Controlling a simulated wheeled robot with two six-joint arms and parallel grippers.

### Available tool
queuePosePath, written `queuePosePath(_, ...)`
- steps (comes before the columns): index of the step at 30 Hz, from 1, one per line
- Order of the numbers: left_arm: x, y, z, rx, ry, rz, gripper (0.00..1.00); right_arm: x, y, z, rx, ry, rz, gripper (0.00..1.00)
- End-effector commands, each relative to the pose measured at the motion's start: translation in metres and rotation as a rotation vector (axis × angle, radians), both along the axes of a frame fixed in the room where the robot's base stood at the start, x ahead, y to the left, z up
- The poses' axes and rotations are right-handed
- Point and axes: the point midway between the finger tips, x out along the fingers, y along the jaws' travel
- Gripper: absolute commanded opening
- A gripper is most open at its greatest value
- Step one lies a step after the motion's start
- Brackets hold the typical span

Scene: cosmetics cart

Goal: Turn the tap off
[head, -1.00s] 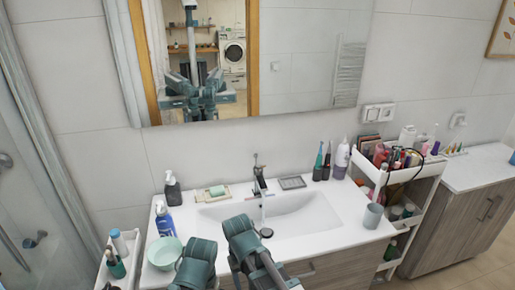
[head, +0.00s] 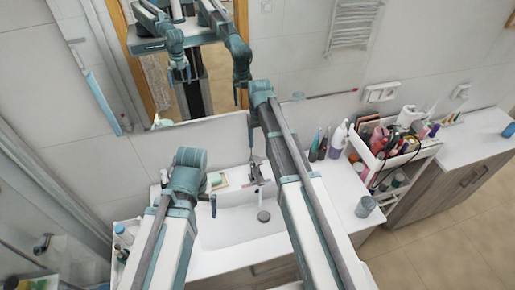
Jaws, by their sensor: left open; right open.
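The tap (head: 257,174) stands at the back middle of the white washbasin (head: 235,228), partly beside my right arm. The lever at its top is small, and I cannot tell its exact position. Whether water runs now is not clear. My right gripper (head: 251,140) points down just above and behind the tap, against the wall below the mirror; it is open and apart from the tap as far as I can see. My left gripper (head: 213,207) is open and points down over the left part of the basin, in front of the soap dish. Both are seen mostly from behind.
A soap dish (head: 217,181) lies left of the tap. Bottles (head: 338,140) and toothbrushes stand right of it. A crowded cart (head: 393,150) stands further right. The mirror (head: 300,45) reflects my arms.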

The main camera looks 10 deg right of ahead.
Motion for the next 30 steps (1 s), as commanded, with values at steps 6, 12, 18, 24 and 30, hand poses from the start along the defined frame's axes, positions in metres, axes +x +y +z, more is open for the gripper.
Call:
queuePosePath(6,0.000,0.000,-0.001,0.000,0.000,0.000,1.00,0.001,-0.001,-0.001,0.001,0.000,-0.001,0.62)
queuePosePath(12,0.000,0.000,-0.012,0.001,0.000,-0.005,1.00,0.001,0.000,-0.012,0.001,0.000,0.000,0.62)
queuePosePath(18,0.000,0.000,-0.033,0.001,0.000,-0.017,1.00,0.001,0.000,-0.033,0.001,0.000,0.000,0.62)
queuePosePath(24,0.000,0.001,-0.061,0.002,0.000,-0.033,1.00,0.001,0.000,-0.062,0.001,0.000,0.000,0.62)
queuePosePath(30,0.000,0.001,-0.089,0.002,0.000,-0.034,1.00,0.000,0.000,-0.089,0.001,0.000,0.000,0.62)
